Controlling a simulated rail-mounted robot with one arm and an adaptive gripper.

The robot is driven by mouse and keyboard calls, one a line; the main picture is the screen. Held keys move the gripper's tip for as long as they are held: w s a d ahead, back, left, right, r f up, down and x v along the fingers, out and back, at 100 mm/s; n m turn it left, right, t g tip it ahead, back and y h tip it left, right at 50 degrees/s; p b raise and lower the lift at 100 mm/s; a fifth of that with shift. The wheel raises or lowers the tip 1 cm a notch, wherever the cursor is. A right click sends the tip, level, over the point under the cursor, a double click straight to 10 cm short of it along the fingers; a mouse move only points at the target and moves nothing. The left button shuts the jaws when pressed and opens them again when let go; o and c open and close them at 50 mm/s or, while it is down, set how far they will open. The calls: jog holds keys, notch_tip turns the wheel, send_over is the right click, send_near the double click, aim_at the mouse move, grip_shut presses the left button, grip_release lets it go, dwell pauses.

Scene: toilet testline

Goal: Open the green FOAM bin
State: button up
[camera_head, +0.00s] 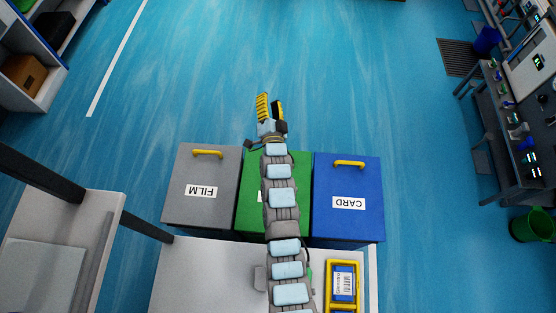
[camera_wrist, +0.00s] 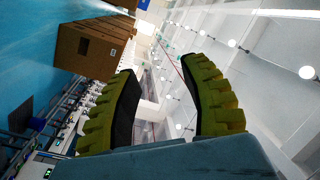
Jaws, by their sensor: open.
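The green bin (camera_head: 246,200) stands between the grey FILM bin (camera_head: 200,172) and the blue CARD bin (camera_head: 347,180) in the head view. Its lid looks closed. My arm crosses over it and hides its middle, most of its label and any handle. My gripper (camera_head: 270,106) is past the bin's far edge, over the blue floor, with its yellow-backed fingers apart and nothing between them. In the wrist view my gripper (camera_wrist: 163,95) is also open and empty; the camera faces the room and ceiling, and the green bin is not in that view.
The FILM and CARD bins have yellow handles on their lids. A white table (camera_head: 200,270) is at the near side, with a yellow-framed case (camera_head: 343,285) on it. Dark posts stand at left. A workbench (camera_head: 500,120) and a green bucket (camera_head: 533,225) are at right. The floor beyond is clear.

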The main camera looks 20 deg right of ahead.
jog(key=w+d+f+m+g+y+b, duration=0.1)
jog(key=d+f+m+g+y+b, duration=0.2)
jog(key=f, duration=0.6)
jog(key=w+d+f+m+g+y+b, duration=0.1)
jog(key=d+f+m+g+b, duration=0.15)
jog(key=f+g+b, duration=0.4)
jog(key=s+d+f+m+g+y+b, duration=0.2)
jog(key=s+f+m+g+y+b, duration=0.25)
jog(key=s+f, duration=0.4)
jog(key=shift+a+b+x, duration=0.15)
jog(key=shift+b+x, duration=0.5)
jog(key=shift+x, duration=2.2)
jog(key=shift+a+b+x, duration=0.15)
jog(key=shift+b+x, duration=0.45)
jog(key=shift+x, duration=2.25)
jog(key=shift+n, duration=0.3)
jog(key=shift+b+x, duration=1)
jog(key=shift+x, duration=1.5)
